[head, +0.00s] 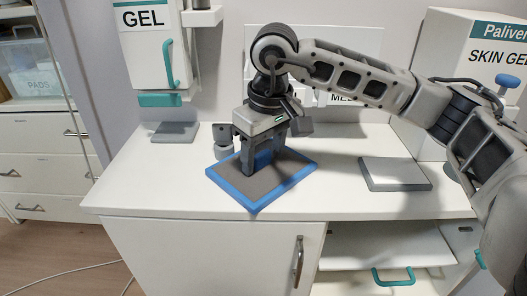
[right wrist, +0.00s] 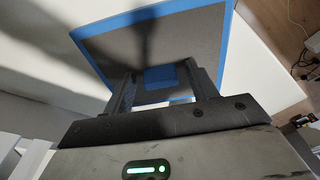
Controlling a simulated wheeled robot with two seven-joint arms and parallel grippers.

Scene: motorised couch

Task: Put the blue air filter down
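The blue air filter (head: 286,184) is a flat grey panel with a blue rim and a small blue tab in its middle. It appears to lie flat on the white counter, with one corner close to the front edge. My right gripper (head: 262,166) points down over its middle, fingers apart on either side of the tab. In the right wrist view, the filter (right wrist: 112,48) fills the area beyond the gripper (right wrist: 160,76), and gaps show between the tab and both fingers. My left gripper is not in view.
The white counter (head: 334,200) holds a grey pad (head: 395,174) to the right and another grey pad (head: 174,132) at the back left. A GEL dispenser (head: 147,50) hangs on the wall at left, and a SKIN GEL dispenser (head: 480,55) is at right. An open shelf lies below right.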

